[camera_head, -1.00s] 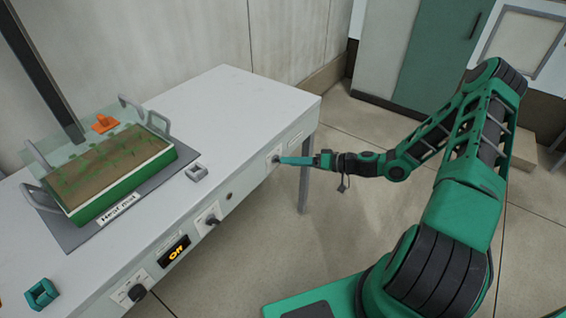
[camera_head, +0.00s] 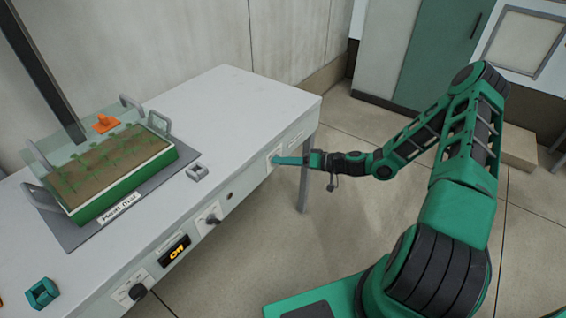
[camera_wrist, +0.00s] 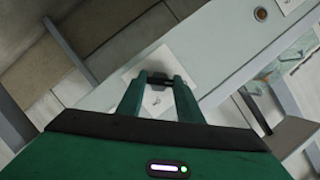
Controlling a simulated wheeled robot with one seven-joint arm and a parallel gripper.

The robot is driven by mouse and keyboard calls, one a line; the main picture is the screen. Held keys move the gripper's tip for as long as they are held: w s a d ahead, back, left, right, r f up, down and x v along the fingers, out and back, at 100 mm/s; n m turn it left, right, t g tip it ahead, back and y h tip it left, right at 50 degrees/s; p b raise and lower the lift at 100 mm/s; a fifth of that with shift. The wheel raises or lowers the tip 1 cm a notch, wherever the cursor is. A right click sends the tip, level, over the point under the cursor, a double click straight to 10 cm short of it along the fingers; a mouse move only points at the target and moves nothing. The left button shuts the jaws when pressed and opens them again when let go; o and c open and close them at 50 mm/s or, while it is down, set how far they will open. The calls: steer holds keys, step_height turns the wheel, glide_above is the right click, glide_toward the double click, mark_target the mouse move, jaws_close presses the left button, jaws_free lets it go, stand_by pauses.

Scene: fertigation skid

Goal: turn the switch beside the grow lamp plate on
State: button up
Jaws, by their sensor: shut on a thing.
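A dark switch knob (camera_wrist: 158,78) sits on a pale plate (camera_wrist: 133,70) on the front face of the bench. My gripper (camera_wrist: 158,82) is shut on the knob, with one green finger on each side of it. In the head view, my gripper (camera_head: 281,160) reaches the right end of the bench front from the right. The fingers cover the knob there, and only part of its plate (camera_head: 271,155) shows.
Two more knobs (camera_head: 212,219) (camera_head: 137,292) and an orange-lit display (camera_head: 174,250) are further left on the bench front. A planted tray (camera_head: 125,180) stands on the bench top (camera_head: 225,110). Floor is open right of the bench.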

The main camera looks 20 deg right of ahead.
steer(key=shift+d+f+m+t+y, duration=0.2)
steer(key=shift+m+t+y, duration=0.55)
steer(key=shift+m, duration=2.1)
steer(key=shift+a+f+m+t+y, duration=0.15)
steer(key=shift+f+m+t+y, duration=0.55)
steer(key=shift+m, duration=2.1)
steer(key=shift+d+r+m+t+y, duration=0.1)
steer(key=shift+m+t+y, duration=0.65)
steer(key=shift+m, duration=2.1)
steer(key=shift+g+y, duration=0.3)
steer(key=o, duration=0.8)
steer(key=shift+o, duration=1.4)
steer(key=shift+r, duration=0.1)
steer(key=v, duration=1)
steer(key=shift+s+d, duration=0.2)
steer(key=shift+d, duration=0.05)
